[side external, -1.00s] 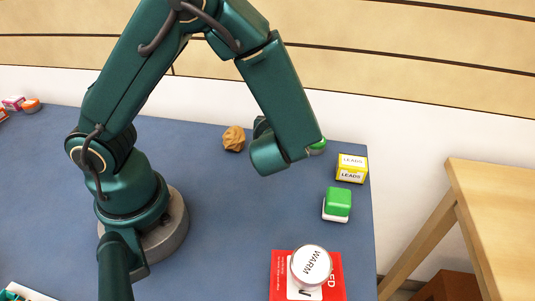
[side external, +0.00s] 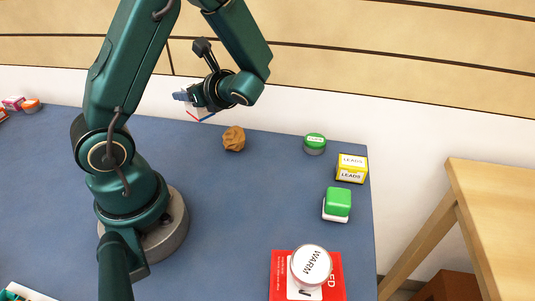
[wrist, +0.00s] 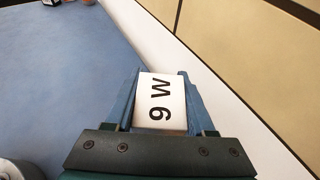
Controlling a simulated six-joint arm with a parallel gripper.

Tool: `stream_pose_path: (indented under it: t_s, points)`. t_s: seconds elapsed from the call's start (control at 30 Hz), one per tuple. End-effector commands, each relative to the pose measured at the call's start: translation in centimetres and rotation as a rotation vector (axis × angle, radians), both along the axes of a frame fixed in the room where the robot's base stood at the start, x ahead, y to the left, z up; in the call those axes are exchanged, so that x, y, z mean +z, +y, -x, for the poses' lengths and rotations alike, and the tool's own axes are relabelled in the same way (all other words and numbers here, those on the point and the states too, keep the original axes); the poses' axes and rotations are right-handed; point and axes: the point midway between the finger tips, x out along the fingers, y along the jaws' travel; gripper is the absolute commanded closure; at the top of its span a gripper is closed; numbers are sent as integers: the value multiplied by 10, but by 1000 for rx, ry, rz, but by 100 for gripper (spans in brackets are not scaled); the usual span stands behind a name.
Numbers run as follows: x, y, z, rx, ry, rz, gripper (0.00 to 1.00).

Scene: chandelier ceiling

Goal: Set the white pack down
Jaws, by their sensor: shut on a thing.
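The white pack (wrist: 160,103) is printed "9 W" in black and sits between the two blue fingers in the wrist view. My gripper (wrist: 160,95) is shut on it. In the side view my gripper (side external: 192,107) is raised near the back edge of the blue table, left of the brown crumpled lump. Only a small pale part of the pack shows there. I cannot tell its exact height above the table.
The blue table (side external: 240,200) is mostly clear in the middle. A brown lump (side external: 234,139), a green-lidded jar (side external: 315,144), a yellow LEADS box (side external: 351,168), a green-and-white block (side external: 337,206) and a WARM tin (side external: 311,265) on a red box (side external: 333,287) stand rightward.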

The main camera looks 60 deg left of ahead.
Motion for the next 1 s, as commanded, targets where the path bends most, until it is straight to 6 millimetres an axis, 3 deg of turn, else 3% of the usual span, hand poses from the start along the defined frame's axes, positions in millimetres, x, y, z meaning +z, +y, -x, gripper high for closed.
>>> stream_pose_path:
  t_s: [0.1,0.3,1.0]
  points:
    - [-2,17,24,115,10,3,100]
    - [-5,28,41,190,16,5,100]
    - [-71,28,42,193,19,6,100]
